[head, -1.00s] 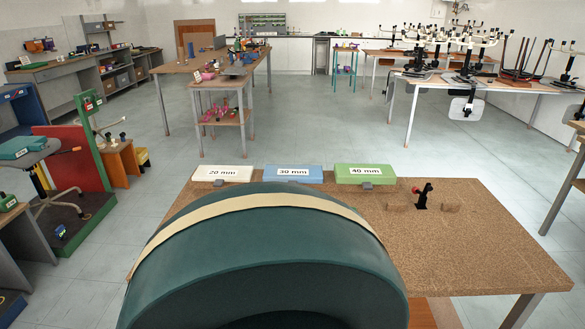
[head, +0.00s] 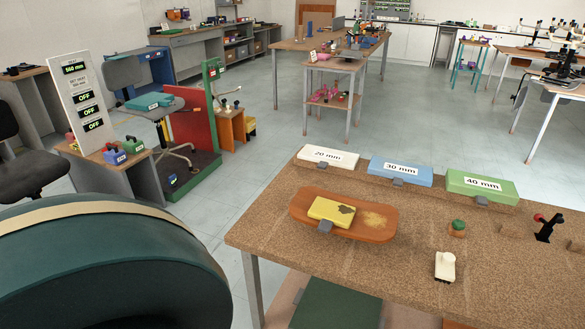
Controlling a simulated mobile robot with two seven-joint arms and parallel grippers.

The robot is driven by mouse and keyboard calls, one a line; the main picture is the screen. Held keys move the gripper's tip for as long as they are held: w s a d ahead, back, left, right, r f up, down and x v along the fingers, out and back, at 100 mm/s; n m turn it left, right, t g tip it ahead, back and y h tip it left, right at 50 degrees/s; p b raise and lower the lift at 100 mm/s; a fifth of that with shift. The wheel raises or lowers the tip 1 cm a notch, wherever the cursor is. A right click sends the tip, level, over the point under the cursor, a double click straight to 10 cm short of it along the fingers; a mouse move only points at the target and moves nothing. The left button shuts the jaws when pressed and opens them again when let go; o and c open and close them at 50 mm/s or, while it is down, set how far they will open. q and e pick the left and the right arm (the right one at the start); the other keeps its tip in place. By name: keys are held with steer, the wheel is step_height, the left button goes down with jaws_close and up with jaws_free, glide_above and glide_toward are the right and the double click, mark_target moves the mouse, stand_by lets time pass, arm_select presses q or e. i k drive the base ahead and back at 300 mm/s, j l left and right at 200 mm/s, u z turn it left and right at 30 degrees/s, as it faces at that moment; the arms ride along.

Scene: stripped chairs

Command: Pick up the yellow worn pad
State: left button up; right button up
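The yellow worn pad (head: 331,212) lies on an orange-brown seat board (head: 377,225) near the left end of the brown workbench (head: 350,272). The pad is a small block with a dark, worn patch at its upper right. A grey tab (head: 325,228) sits at its front edge. Part of the board to its right is bare, with a pale scuffed patch. Neither of my grippers shows in the head view.
White 20 mm (head: 328,160), blue 30 mm (head: 400,181) and green 40 mm (head: 480,193) blocks line the bench's back edge. A big dark green rounded object (head: 110,275) with a cream band fills the lower left. Open floor (head: 268,142) lies behind the bench.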

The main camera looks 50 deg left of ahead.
mark_target(330, 213)
steer(key=u, duration=1.25)
steer(key=i+j, duration=0.35)
steer(key=j, duration=0.3)
steer(key=i+j, duration=0.2)
steer(key=i+j+z, duration=0.1)
steer(key=z, duration=0.25)
steer(key=j+z, duration=0.65)
steer(key=i+l, duration=0.05)
